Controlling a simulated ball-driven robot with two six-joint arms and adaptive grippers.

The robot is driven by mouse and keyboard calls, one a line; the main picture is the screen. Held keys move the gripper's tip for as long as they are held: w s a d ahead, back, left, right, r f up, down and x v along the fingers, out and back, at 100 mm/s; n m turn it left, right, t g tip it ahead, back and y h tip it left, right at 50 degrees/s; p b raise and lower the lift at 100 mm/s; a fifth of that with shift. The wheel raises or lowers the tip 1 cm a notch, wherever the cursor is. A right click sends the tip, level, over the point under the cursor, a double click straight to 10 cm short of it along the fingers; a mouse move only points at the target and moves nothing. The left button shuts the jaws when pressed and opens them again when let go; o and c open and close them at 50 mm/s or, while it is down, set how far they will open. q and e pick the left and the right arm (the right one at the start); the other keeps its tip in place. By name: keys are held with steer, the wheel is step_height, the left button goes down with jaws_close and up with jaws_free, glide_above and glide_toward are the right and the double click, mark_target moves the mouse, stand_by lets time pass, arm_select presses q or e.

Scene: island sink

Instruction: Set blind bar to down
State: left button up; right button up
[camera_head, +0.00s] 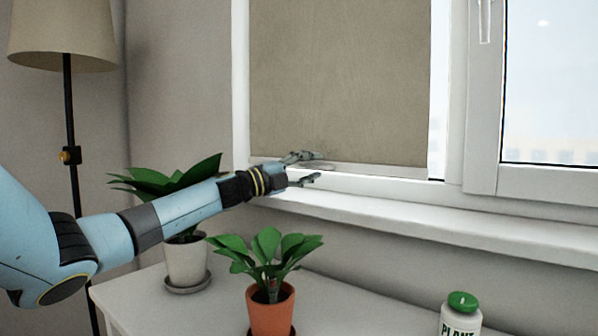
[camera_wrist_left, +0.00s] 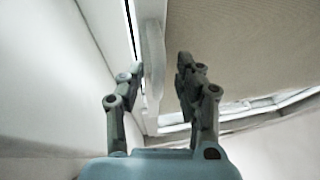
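A tan roller blind (camera_head: 340,80) hangs most of the way down the left window pane. Its pale blind bar (camera_head: 385,171) runs along the lower edge, just above the window sill. My left gripper (camera_head: 312,168) is at the left part of this lower edge, its fingers spread apart, one higher and one lower. In the left wrist view my gripper (camera_wrist_left: 159,72) is open, with a pale upright strip between the fingers and the blind (camera_wrist_left: 225,45) on the right. I cannot tell whether a finger touches the bar. My right gripper is out of view.
The white sill (camera_head: 420,215) juts out below the gripper. A white table (camera_head: 350,310) holds a plant in a white pot (camera_head: 187,262), a plant in an orange pot (camera_head: 270,310) and a green-capped bottle (camera_head: 461,318). A floor lamp (camera_head: 64,35) stands at left.

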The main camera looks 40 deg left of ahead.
arm_select(q)
steer(key=v, duration=1.1)
steer(key=shift+s, duration=0.35)
steer(key=shift+a+f, duration=0.1)
